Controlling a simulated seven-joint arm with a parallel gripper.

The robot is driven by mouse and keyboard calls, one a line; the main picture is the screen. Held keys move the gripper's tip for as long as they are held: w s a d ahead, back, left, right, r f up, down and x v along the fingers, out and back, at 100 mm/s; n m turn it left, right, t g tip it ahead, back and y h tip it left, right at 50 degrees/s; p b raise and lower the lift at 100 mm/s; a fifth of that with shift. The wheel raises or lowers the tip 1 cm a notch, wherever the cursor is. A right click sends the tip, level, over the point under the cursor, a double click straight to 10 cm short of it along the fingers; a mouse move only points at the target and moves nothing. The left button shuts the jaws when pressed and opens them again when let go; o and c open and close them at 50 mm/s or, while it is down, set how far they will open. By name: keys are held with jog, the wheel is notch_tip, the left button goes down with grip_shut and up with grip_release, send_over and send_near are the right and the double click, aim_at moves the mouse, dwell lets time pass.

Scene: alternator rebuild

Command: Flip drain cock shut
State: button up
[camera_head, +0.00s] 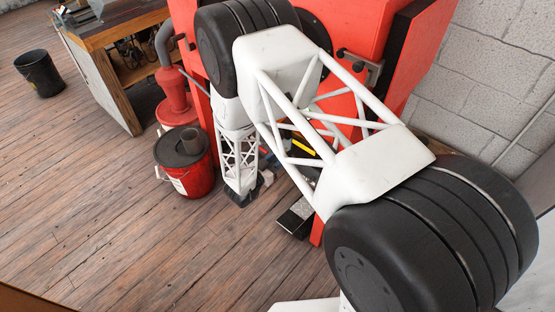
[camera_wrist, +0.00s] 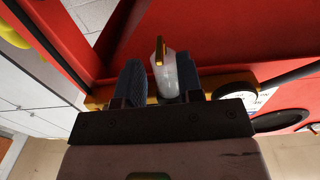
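In the wrist view, a pale, cloudy bowl (camera_wrist: 168,78) shows between the fingers of my gripper (camera_wrist: 160,82). A narrow yellow lever, the drain cock (camera_wrist: 159,50), stands at the bowl's upper end in the picture. My gripper's two dark ribbed fingers are apart, one at each side of the bowl. A slim gap shows at the left finger; the right finger looks close to or against the bowl, and I cannot tell if it touches. In the head view my white arm covers this area, and I cannot make out the fingertips or the drain cock.
A round gauge (camera_wrist: 235,91) is close to the right finger, and a yellow bar runs behind the fingers. A red machine (camera_head: 352,28) stands behind my arm. A red bucket (camera_head: 199,181) and a workbench (camera_head: 101,84) stand at left. The wooden floor at lower left is clear.

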jog(key=v, duration=0.6)
dwell(0.7)
